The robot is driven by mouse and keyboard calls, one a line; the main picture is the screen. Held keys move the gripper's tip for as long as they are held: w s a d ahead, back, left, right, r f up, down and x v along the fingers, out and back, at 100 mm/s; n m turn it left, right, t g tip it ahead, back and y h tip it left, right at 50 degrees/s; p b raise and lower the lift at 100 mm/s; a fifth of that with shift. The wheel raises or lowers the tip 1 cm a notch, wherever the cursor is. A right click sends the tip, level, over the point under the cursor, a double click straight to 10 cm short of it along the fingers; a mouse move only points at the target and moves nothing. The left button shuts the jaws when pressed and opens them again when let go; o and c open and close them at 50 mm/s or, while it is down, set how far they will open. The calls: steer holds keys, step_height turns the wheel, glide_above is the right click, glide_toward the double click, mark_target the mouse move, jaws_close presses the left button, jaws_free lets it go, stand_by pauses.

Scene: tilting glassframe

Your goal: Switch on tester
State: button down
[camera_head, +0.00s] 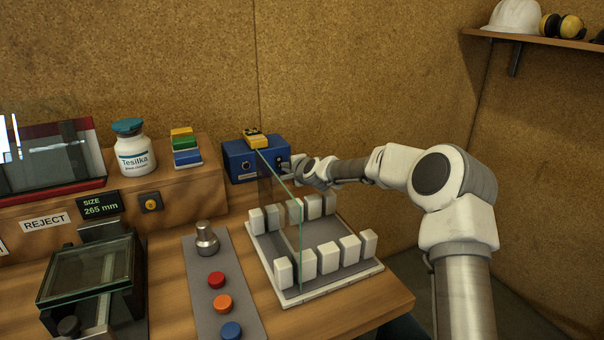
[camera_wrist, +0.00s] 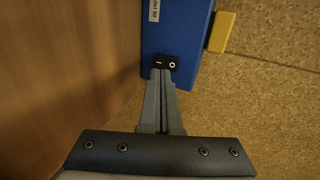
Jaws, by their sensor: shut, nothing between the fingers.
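The tester is a blue box (camera_head: 238,161) on the raised wooden ledge against the back wall, with a yellow part (camera_head: 255,138) on top. In the wrist view its blue side (camera_wrist: 180,30) carries a black rocker switch (camera_wrist: 166,63) marked with a line and a circle. I cannot tell which way the rocker is tipped. My gripper (camera_head: 289,166) is at the right end of the box. Its fingers (camera_wrist: 161,74) are shut and empty, with the tips right at the lower edge of the switch. Whether they touch it is unclear.
An upright glass pane (camera_head: 283,180) stands in a rack with white blocks (camera_head: 350,250), just below my gripper. A panel with coloured buttons (camera_head: 222,304), a white bottle (camera_head: 134,150) and a glass-topped box (camera_head: 92,275) are to the left. Room to the right is free.

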steer(key=v, duration=1)
steer(key=shift+r+p, duration=0.2)
steer(key=shift+p, duration=0.15)
